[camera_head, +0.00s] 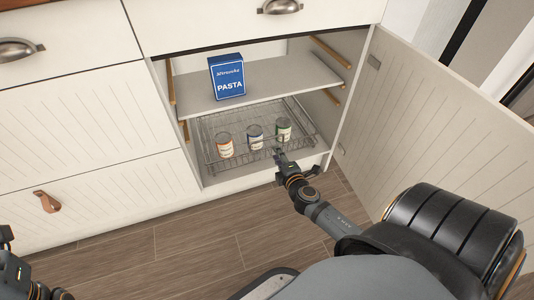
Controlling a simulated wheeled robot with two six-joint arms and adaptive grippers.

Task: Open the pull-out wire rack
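The pull-out wire rack (240,117) is a grey wire basket low inside the open cabinet. Three cans stand in it: one with an orange and white label (225,145), a dark-labelled one (255,137) and a green-labelled one (284,129). My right gripper (279,152) is at the rack's front edge, right of its middle. Its fingertips are small and dark against the wires, so I cannot tell whether they are closed on the front wire. Dark parts of my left arm and gripper (28,280) show at the lower left corner, cut off by the frame and away from the rack.
A blue pasta box (227,77) stands on the shelf (275,84) above the rack. The cabinet door (430,110) stands open at the right, beside my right arm. Closed drawers (85,120) are at the left. The wooden floor (190,240) in front is clear.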

